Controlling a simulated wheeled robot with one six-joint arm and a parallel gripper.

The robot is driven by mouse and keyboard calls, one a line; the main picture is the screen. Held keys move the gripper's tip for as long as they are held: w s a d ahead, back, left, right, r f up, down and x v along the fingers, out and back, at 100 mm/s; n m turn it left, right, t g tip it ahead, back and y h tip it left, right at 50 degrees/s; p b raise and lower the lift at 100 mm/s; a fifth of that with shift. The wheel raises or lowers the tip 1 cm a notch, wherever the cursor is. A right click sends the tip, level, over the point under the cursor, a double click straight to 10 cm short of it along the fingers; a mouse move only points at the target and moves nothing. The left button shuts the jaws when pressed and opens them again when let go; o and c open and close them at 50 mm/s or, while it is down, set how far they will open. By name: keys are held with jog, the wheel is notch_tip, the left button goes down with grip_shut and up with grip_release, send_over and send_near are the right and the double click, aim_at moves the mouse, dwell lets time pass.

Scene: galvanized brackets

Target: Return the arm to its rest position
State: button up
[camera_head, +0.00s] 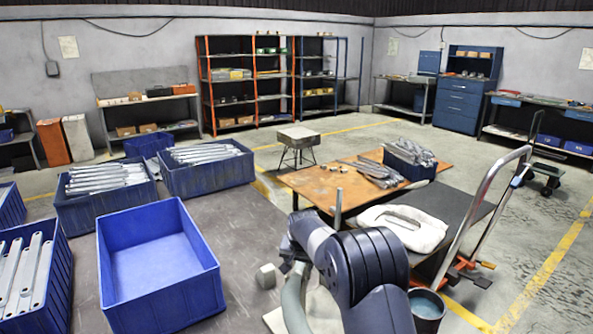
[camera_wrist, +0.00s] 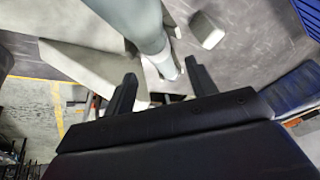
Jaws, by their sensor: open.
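My arm (camera_head: 365,265) is folded up at the lower middle of the head view, beside the grey table. Its end is hidden there behind the arm links. In the wrist view my gripper (camera_wrist: 160,78) has its two dark fingers apart, with nothing held between them. Beyond the fingers are a pale grey-green part of my own body and a grey surface. A small grey block (camera_head: 265,277) sits near the arm on the table; a similar block shows in the wrist view (camera_wrist: 207,30).
On the grey table (camera_head: 245,225) stand an empty blue bin (camera_head: 158,262) and several blue bins of galvanized brackets (camera_head: 105,178). To the right are an orange-topped table (camera_head: 325,183), a cart with a white sack (camera_head: 405,227) and a bucket (camera_head: 427,305). Shelves line the back wall.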

aim_at(298, 270)
jog(key=p+x, duration=0.1)
jog(key=x, duration=0.6)
jog(key=shift+r, duration=0.15)
dwell(0.3)
jog(key=b+v, duration=0.2)
jog(key=v, duration=0.8)
jog(key=shift+s+r, duration=0.15)
jog(key=shift+r, duration=0.15)
jog(key=p+x, duration=0.2)
jog(key=x, duration=0.8)
jog(key=shift+f, duration=0.4)
notch_tip(298, 270, up, 11)
jog(key=p, duration=0.7)
jog(key=shift+f, duration=0.25)
jog(key=s+d+f+g, duration=0.1)
jog(key=s+d+f, duration=0.1)
jog(key=s+d, duration=0.1)
jog(key=s+d+f+n+g, duration=0.1)
jog(key=s+d+f, duration=0.1)
jog(key=s, duration=0.3)
jog(key=shift+s+d+h, duration=0.3)
jog(key=shift+d+h, duration=0.1)
jog(key=shift+d, duration=0.35)
